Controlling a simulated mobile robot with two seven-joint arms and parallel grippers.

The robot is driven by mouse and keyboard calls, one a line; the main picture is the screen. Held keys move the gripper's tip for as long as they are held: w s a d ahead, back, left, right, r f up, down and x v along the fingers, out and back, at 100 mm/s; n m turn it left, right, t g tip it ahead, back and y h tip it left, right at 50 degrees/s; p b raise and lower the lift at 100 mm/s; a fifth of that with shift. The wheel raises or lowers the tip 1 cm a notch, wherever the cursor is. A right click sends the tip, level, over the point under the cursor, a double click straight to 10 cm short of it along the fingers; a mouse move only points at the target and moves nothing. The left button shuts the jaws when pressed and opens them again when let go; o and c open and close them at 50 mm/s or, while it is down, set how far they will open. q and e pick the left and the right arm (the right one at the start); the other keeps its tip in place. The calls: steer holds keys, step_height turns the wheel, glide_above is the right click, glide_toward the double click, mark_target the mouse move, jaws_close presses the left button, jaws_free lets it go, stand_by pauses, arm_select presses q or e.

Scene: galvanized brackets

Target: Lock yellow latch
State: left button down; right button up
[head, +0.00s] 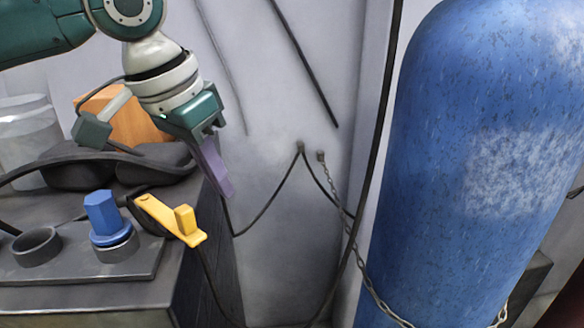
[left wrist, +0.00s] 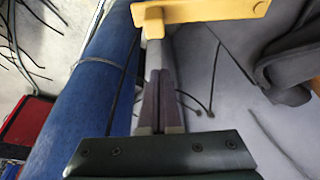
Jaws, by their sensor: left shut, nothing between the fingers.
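The yellow latch (head: 160,216) is a flat bar with a raised block at its right end, at the right edge of the grey fixture plate (head: 95,262) in the head view. It also shows at the top of the left wrist view (left wrist: 195,12). My left gripper (head: 228,192) is shut and empty, with its purple-grey fingers pointing down. In the head view it is above and to the right of the latch, apart from it. In the left wrist view the closed fingertips (left wrist: 160,75) point toward the latch. My right gripper is not in view.
A blue hex-headed part (head: 103,215) stands in a ring on the plate, beside an empty grey ring (head: 37,246). A large blue cylinder (head: 470,170) with a chain (head: 355,255) stands at the right. Dark cables hang along the wall. An orange box (head: 120,118) is behind.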

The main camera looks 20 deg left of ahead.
arm_select(q)
steer(key=shift+s+a+f+p, duration=0.1)
steer(key=shift+s+a+p, duration=0.3)
steer(key=shift+s, duration=0.6)
steer(key=shift+s+a+f+p, duration=0.1)
steer(key=shift+s+p, duration=0.5)
steer(key=shift+s, duration=0.35)
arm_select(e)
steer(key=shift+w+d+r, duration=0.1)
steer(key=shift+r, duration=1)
